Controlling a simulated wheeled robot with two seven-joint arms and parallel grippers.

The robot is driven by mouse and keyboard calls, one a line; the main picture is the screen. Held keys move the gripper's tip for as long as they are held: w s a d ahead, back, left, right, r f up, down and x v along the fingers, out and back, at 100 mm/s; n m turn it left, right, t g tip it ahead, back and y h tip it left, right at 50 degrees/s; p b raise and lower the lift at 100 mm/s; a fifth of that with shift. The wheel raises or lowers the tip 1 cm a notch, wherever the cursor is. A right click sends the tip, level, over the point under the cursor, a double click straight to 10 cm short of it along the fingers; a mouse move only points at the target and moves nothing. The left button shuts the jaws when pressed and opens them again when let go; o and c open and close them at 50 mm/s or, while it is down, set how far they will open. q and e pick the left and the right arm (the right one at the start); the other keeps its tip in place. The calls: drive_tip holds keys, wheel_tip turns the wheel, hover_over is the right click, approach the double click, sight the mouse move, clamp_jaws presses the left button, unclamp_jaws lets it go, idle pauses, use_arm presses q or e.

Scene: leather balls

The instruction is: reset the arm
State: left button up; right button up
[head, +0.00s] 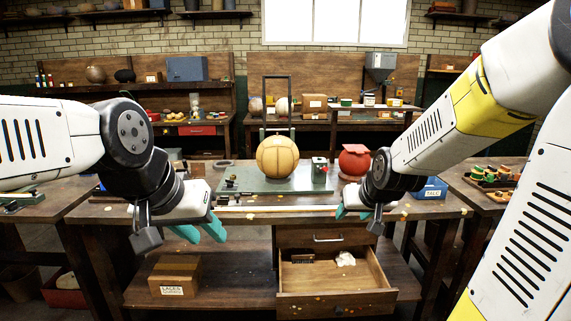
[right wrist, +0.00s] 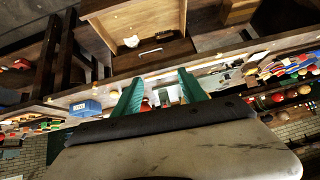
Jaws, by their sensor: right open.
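My left gripper (head: 207,238) hangs in front of the table's front edge at left of centre. Its two teal fingers are apart with nothing visible between them. My right gripper (head: 352,213) is near the table's front edge at right of centre. In the right wrist view the right gripper (right wrist: 156,82) shows its teal fingers spread and empty. A tan leather ball (head: 277,156) sits on the green-grey mat (head: 250,185) in a frame on the table, clear of both grippers.
The workbench (head: 90,209) has an open drawer (head: 335,297) below its front edge, with a white scrap inside. A red ball (head: 353,160), a small grey-green device (head: 319,171) and a blue box (head: 431,188) stand on the bench. A labelled box (head: 175,276) is on the lower shelf.

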drive_tip(key=s+a+r, duration=0.1)
drive_tip(key=s+r, duration=0.1)
drive_tip(key=s, duration=0.4)
drive_tip(key=s+a+r+g, duration=0.1)
drive_tip(key=s+r, duration=0.2)
drive_tip(key=s, duration=0.3)
drive_tip(key=s+r+g+y, duration=0.1)
drive_tip(key=s+r, duration=0.1)
drive_tip(key=s, duration=0.5)
drive_tip(key=shift+a+r, duration=0.4)
